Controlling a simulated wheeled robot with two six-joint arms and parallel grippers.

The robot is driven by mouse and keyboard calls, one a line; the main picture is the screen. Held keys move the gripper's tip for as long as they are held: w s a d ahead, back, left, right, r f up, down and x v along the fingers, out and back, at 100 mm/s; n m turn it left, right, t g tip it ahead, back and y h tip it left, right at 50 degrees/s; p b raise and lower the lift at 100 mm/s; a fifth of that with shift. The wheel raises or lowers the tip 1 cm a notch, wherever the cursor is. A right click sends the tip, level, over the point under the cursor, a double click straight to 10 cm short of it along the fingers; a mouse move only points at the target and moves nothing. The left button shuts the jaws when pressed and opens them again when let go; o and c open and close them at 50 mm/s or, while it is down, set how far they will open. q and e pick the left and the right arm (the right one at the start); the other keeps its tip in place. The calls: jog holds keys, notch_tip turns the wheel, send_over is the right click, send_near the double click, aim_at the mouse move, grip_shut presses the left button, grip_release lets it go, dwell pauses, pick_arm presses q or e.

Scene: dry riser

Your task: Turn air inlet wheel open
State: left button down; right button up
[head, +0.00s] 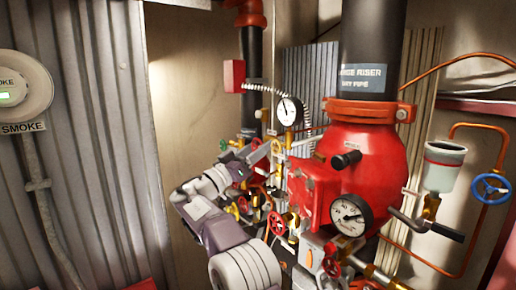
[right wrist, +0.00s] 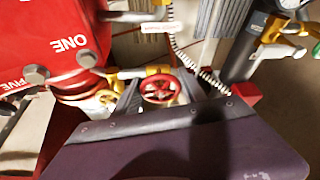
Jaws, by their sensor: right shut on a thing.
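A small red handwheel (right wrist: 160,89) on a brass valve sits between the two dark fingers of my right gripper (right wrist: 160,82) in the right wrist view. The fingers are on either side of its rim and shut on it. In the head view my right gripper (head: 260,153) reaches into the pipework left of the red riser body. The wheel it holds cannot be made out there, and the fingertips are partly lost among the fittings. No label shows which wheel is the air inlet. My left gripper is not seen.
The red riser body (head: 372,160) with gauges (head: 351,215) stands to the right of my gripper. Other red wheels (head: 277,224) and brass fittings crowd below. A blue wheel (head: 491,188) and a grey cup (head: 443,166) are at far right. A smoke detector (head: 22,88) hangs at left.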

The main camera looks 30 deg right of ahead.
jog(key=shift+r, duration=0.15)
jog(key=shift+a+n+t+b, duration=0.1)
jog(key=shift+n+t+b, duration=0.2)
jog(key=shift+n+b, duration=0.35)
jog(key=n+b, duration=0.1)
jog(key=n+t+b, duration=0.1)
jog(key=b, duration=0.1)
jog(key=shift+f+n+y, duration=0.2)
jog(key=shift+n+y, duration=0.05)
jog(key=shift+y, duration=0.05)
jog(key=n+t+b, duration=0.1)
jog(key=n, duration=0.1)
jog(key=shift+r+n+t+y+b, duration=0.15)
jog(key=shift+n+t+y+b, duration=0.15)
jog(key=shift+n+y+b, duration=0.1)
jog(key=shift+r+n+t+y+b, duration=0.1)
jog(key=shift+n+t+y+b, duration=0.3)
jog(key=shift+n, duration=1.1)
jog(key=shift+y, duration=0.3)
